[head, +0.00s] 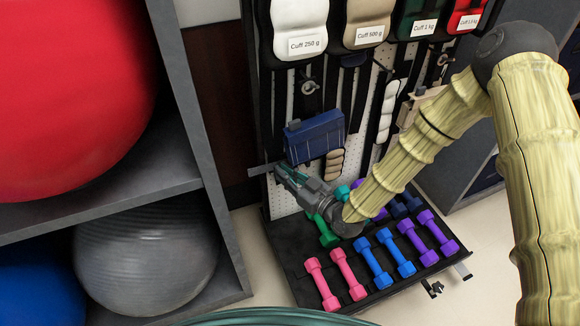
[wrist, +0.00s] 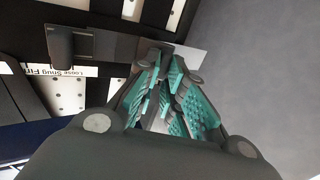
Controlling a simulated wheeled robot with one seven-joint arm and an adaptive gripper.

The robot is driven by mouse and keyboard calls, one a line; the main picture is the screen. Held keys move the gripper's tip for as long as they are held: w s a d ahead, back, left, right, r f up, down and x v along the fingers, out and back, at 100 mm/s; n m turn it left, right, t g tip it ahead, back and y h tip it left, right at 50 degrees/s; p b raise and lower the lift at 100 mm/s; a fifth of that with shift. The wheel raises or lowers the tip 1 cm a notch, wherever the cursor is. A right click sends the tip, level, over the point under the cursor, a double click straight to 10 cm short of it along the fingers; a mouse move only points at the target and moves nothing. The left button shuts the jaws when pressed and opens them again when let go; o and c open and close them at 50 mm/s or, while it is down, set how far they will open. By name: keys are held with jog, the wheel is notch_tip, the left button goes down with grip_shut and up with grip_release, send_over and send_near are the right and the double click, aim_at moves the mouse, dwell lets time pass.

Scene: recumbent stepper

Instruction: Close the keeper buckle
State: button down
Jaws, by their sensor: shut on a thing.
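A thin grey bar, which looks like the keeper buckle (head: 260,170), sticks out to the left at the lower left of the pegboard rack in the head view. My gripper (head: 281,173) is at this bar, reaching in from the right. Its teal-padded fingers (wrist: 164,66) are closed on the buckle in the wrist view. The fingers hide part of it, so I cannot tell whether it is fully closed.
A label strip (wrist: 62,71) reading "Loose Snug Firm" is beside the buckle. A dark blue box-like piece (head: 315,135) hangs just above my gripper. Dumbbells lie on a black tray (head: 290,262) below. A grey shelf (head: 150,170) with large balls stands left.

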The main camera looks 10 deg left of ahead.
jog(key=shift+s+a+m+t+h+p, duration=0.1)
jog(key=shift+a+m+t+h+p, duration=0.25)
jog(key=shift+m+t+h+p, duration=0.35)
jog(key=shift+s+a+m+t+h+p, duration=0.1)
jog(key=shift+a+m+t+h+p, duration=0.35)
jog(key=shift+m+t+h, duration=0.55)
jog(key=shift+a+m+t+h+p, duration=0.3)
jog(key=shift+m+t+h+p, duration=0.35)
jog(key=shift+t, duration=0.25)
jog(key=c, duration=1.8)
grip_release()
jog(key=shift+s+d, duration=0.1)
jog(key=v, duration=1.1)
jog(key=shift+s+d, duration=0.2)
jog(key=shift+s, duration=0.1)
